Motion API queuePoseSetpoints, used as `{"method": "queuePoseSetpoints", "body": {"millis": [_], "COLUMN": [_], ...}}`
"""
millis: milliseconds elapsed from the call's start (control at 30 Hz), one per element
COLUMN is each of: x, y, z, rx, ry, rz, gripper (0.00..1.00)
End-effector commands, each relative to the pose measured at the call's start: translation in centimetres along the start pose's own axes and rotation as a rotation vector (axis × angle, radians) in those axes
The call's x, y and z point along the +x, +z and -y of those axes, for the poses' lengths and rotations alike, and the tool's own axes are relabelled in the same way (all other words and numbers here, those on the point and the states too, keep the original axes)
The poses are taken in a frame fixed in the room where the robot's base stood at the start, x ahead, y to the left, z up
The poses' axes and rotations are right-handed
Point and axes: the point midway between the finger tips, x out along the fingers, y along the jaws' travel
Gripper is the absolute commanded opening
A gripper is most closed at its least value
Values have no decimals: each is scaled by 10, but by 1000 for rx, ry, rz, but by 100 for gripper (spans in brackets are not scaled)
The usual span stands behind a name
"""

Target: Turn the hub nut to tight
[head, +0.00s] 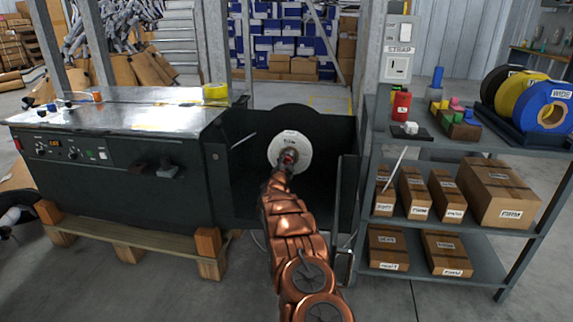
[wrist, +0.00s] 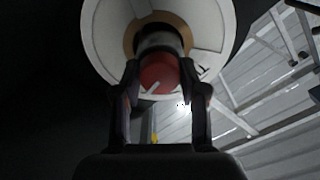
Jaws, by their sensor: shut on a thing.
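The hub nut (wrist: 159,73) is a red round knob with a pale mark on its face, at the centre of a white disc (wrist: 105,40) in the wrist view. My gripper (wrist: 162,90) has a finger on each side of the nut and is shut on it. In the head view the white disc (head: 284,143) hangs in a dark housing, and my gripper (head: 286,163) reaches up to its middle, where a little of the red nut (head: 289,155) shows. My gripper and arm hide the rest of the nut there.
A strapping machine (head: 110,150) with a metal top stands on the left. A grey shelf (head: 440,150) with cartons, blocks and coloured reels (head: 548,107) stands on the right. A thin metal frame (head: 348,215) stands close to the right of my arm.

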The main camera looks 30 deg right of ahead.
Motion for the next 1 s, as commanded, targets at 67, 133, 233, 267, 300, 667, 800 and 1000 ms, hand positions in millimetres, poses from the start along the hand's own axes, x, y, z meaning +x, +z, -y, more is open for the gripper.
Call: {"method": "queuePoseSetpoints", "body": {"millis": [67,133,233,267,300,667,800,1000], "x": [0,0,0,0,0,0,0,0], "y": [1,0,0,0,0,0,0,0], "z": [-1,-1,-1,-1,-1,0,0,0], "rx": [28,50,70,75,79,87,87,86], "ry": [1,1,0,0,1,0,0,0], "rz": [1,1,1,1,1,1,1,0], "gripper": [8,8,8,8,8,8,49,68]}}
